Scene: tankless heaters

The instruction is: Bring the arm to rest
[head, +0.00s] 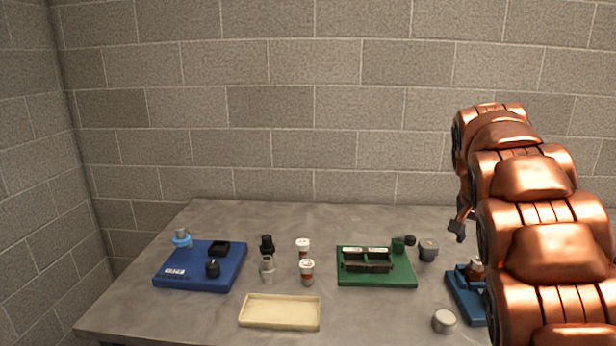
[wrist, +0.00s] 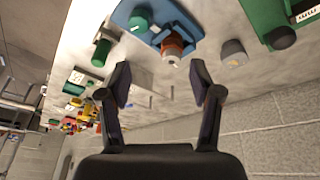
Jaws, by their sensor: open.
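My copper-coloured arm (head: 530,225) rises over the right side of the table in the head view. My gripper (head: 457,228) shows only in part beside the arm, above the table's right back. In the wrist view my gripper (wrist: 163,84) has its two dark fingers spread apart, with nothing held between them. Beyond the fingers are a blue board (wrist: 137,13) with a green knob and a brown-and-white bottle (wrist: 172,48). In the head view the arm partly hides this small blue board (head: 466,300).
The grey table (head: 200,318) carries a large blue board (head: 200,279), a green board (head: 376,279), a cream tray (head: 280,324), white-capped bottles (head: 307,272), grey fittings (head: 267,270) and a round silver piece (head: 444,321). A block wall (head: 270,110) stands behind.

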